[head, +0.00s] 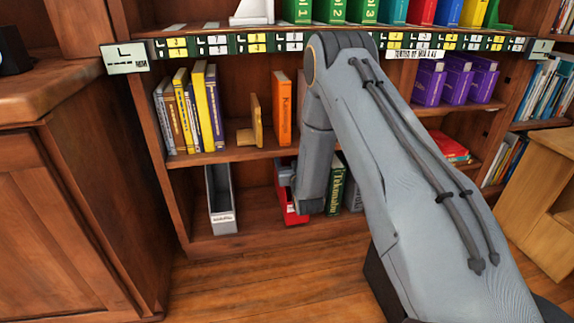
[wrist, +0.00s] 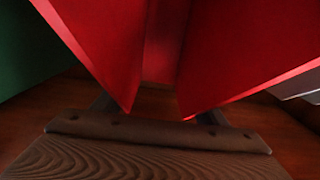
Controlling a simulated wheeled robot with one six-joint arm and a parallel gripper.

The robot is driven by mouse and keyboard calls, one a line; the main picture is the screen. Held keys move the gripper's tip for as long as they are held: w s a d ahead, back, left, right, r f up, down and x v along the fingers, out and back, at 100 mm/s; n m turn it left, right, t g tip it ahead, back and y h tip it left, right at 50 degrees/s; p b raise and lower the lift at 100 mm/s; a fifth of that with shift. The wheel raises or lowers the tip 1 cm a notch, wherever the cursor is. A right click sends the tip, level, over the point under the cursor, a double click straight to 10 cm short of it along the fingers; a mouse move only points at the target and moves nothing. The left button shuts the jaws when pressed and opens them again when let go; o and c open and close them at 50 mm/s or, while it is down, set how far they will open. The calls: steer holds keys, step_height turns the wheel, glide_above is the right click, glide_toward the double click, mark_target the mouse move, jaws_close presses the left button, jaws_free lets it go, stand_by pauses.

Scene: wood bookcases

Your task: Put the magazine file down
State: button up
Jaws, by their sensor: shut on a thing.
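The red magazine file (head: 291,207) is on the lower shelf of the bookcase in the head view, largely hidden behind my arm. In the wrist view the red magazine file (wrist: 85,35) fills the upper middle, its two side walls close to the camera. My gripper (wrist: 158,112) is shut on its lower part. In the head view the fingers are hidden by my wrist. The file looks upright at the shelf's level; I cannot tell whether its base touches the board.
A grey magazine file (head: 221,200) stands to the left on the same shelf, with a gap between. Green books (head: 337,190) stand close on the right. The upper shelf (head: 235,153) holds yellow and blue books, a wooden bookend (head: 252,125) and an orange book (head: 281,108).

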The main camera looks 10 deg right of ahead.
steer(key=shift+w+f+b, duration=1.65)
steer(key=shift+w+b, duration=0.15)
steer(key=shift+f, duration=0.1)
steer(key=o, duration=1.7)
steer(key=shift+f, duration=0.1)
steer(key=s+p, duration=0.6)
steer(key=s, duration=0.6)
steer(key=shift+r, duration=0.2)
